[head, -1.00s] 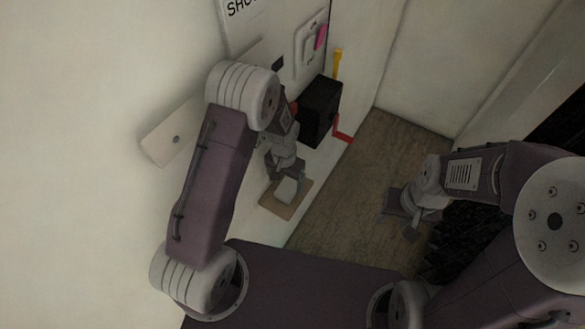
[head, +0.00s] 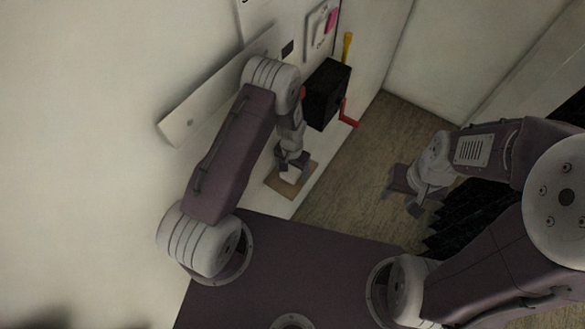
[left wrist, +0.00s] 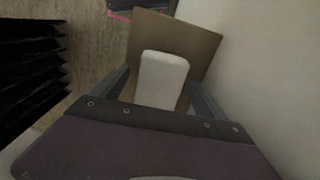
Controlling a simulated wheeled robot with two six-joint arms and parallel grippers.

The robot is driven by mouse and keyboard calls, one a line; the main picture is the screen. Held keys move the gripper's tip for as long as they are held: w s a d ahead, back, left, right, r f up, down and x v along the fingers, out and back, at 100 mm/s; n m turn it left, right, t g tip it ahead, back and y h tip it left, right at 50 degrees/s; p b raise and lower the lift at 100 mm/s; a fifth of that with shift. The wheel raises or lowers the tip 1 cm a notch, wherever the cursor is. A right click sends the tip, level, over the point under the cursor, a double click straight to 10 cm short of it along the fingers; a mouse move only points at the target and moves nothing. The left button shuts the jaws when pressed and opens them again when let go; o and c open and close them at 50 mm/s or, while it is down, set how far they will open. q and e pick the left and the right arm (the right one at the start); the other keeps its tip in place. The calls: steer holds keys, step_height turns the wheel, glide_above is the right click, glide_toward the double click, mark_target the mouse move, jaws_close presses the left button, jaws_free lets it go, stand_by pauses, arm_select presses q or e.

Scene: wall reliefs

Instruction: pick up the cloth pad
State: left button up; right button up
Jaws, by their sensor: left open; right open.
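The cloth pad looks like a pale, rounded block. It rests on a small brown board at the wall; the pad (head: 290,174) and the board (head: 276,184) both show in the head view. My left gripper (head: 292,163) is open just above the pad. In the left wrist view the pad (left wrist: 162,78) lies between the open fingers of my left gripper (left wrist: 160,88), with the board (left wrist: 200,42) behind it. Whether the fingers touch the pad cannot be told. My right gripper (head: 402,204) is open and empty, away to the right over the floor.
A black box (head: 325,92) with a red crank handle (head: 348,115) sticks out of the wall beyond my left gripper. A yellow lever (head: 347,46) and a pink switch (head: 331,20) are further along. A pale slanted strip (head: 205,98) is on the wall. Dark ridged material (left wrist: 28,62) lies left.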

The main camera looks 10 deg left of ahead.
mark_target(295, 170)
arm_select(q)
steer(key=shift+w+f, duration=0.15)
steer(key=c, duration=1.5)
steer(key=shift+o, duration=0.2)
steer(key=shift+r+b, duration=0.35)
steer(key=shift+r, duration=0.05)
steer(key=r+b, duration=0.1)
steer(key=d+r+b, duration=0.1)
steer(key=r, duration=0.1)
steer(key=shift+d+r, duration=0.1)
steer(key=shift+r, duration=0.2)
steer(key=s+d+r+b, duration=0.1)
steer(key=d+r+b, duration=0.2)
steer(key=d+r, duration=0.3)
steer(key=d, duration=0.4)
steer(key=shift+d+r, duration=0.2)
steer(key=shift+r, duration=0.15)
